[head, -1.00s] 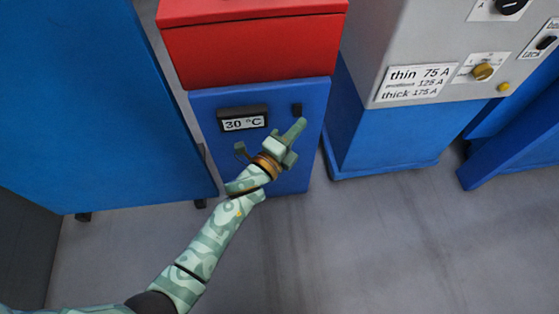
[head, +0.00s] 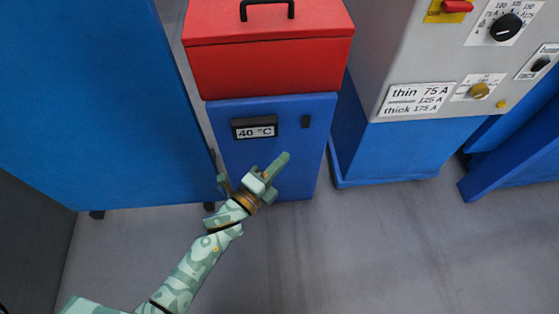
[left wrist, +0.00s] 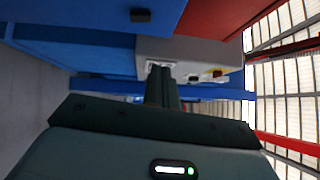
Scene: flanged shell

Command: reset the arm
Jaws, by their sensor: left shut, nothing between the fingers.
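My left gripper (head: 277,165) is shut and empty in the head view. It is in front of the lower part of a blue cabinet (head: 275,113) with a red lid, below its dark switch (head: 306,121); it looks apart from the cabinet. Its shut fingers (left wrist: 161,88) also show in the left wrist view, pointing away from the camera. The cabinet's display (head: 255,128) reads 40 °C. My right gripper is not in the head view.
A tall blue panel (head: 90,110) stands at the left. A grey machine (head: 440,60) with knobs and a label on a blue base (head: 395,150) stands at the right. The red lid (head: 270,60) has a black handle. Grey floor (head: 370,250) is free in front.

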